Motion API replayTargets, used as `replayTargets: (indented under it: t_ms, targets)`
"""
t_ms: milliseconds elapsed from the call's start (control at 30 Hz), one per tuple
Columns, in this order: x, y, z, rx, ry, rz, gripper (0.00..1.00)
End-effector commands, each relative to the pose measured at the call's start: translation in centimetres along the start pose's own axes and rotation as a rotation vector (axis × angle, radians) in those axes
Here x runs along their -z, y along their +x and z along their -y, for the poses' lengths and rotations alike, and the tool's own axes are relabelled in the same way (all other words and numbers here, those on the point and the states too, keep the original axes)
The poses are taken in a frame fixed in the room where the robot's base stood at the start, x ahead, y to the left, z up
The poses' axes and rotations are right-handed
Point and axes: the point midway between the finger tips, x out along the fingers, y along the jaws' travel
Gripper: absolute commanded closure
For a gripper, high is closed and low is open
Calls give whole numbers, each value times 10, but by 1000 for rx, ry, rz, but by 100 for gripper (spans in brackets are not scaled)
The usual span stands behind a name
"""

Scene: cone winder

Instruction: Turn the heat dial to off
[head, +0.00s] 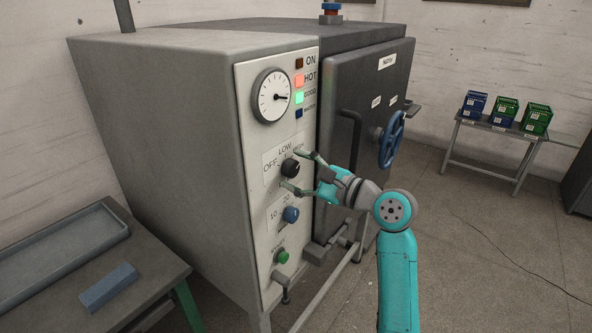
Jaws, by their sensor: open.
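The heat dial (290,168) is a black knob on the pale control panel (247,140) of a large grey machine. Labels OFF and LOW show beside it, and another label at its upper right is partly hidden by a finger. Which label the dial points to is too small to tell. My gripper (299,171) is open, with one fingertip above the dial and one below it, the dial between them. I cannot tell whether the fingers touch the dial.
Below the dial are a blue knob (290,214) and a green button (282,256). A gauge (271,96) and indicator lamps sit above. A dark door with a blue handwheel (391,140) is at right. A bench with a tray (62,262) and blue block (108,286) stands left.

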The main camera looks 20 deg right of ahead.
Motion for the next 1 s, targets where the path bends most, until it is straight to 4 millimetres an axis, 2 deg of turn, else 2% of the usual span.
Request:
replayTargets:
  t_ms: [333,367,500,600,1000]
  targets:
    - [0,4,0,0,0,-1,32]
    - [0,4,0,0,0,0,35]
    - [0,4,0,0,0,0,70]
    - [0,4,0,0,0,0,92]
    - [0,4,0,-1,-68,0,92]
